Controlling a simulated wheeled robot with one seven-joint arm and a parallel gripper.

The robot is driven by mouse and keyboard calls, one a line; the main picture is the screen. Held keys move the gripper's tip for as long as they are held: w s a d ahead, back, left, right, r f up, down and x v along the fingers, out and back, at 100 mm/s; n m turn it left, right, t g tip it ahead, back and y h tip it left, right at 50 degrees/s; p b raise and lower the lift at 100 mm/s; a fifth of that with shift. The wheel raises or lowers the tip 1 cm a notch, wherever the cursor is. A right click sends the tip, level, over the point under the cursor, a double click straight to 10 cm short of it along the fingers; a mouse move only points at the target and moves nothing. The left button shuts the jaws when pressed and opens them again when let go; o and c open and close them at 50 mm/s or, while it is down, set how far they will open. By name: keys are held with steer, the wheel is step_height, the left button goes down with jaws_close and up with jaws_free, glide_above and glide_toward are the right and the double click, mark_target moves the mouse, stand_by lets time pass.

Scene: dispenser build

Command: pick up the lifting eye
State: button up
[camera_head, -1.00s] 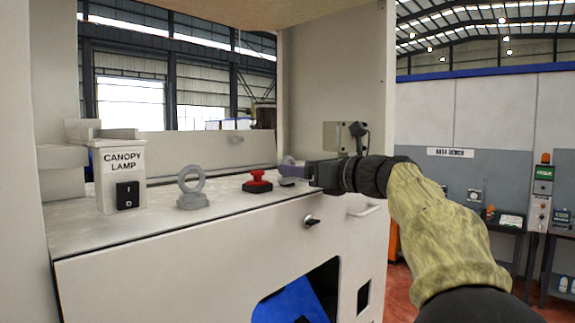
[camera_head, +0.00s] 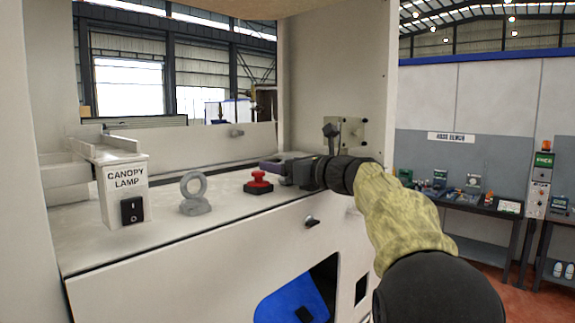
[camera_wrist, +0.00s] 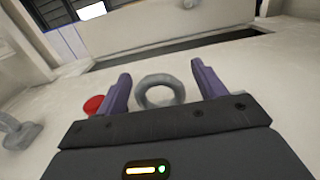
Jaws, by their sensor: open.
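A grey ring (camera_wrist: 148,92), looking like a lifting eye, stands between the two purple fingers of my open gripper (camera_wrist: 160,82) in the wrist view. Its lower part is hidden by the gripper body, and I cannot tell whether the fingers touch it. In the head view my gripper (camera_head: 268,167) is low over the white panel top and seems to hide this ring. Another grey lifting eye (camera_head: 194,192) stands upright on a round base, left of the red button. A grey thing at the wrist view's left edge (camera_wrist: 20,134) appears to be that one.
The red button (camera_head: 258,183) is close to my gripper, and shows left of the fingers in the wrist view (camera_wrist: 93,105). The canopy lamp box (camera_head: 126,190) stands farther left. A low rail (camera_head: 190,143) runs behind; a side wall (camera_head: 335,70) rises at right.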

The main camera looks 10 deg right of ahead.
steer(key=shift+w+a, duration=0.15)
steer(key=shift+w, duration=0.05)
steer(key=shift+s, duration=0.1)
steer(key=c, duration=1.2)
steer(key=shift+o, duration=0.2)
steer(key=shift+r, duration=0.1)
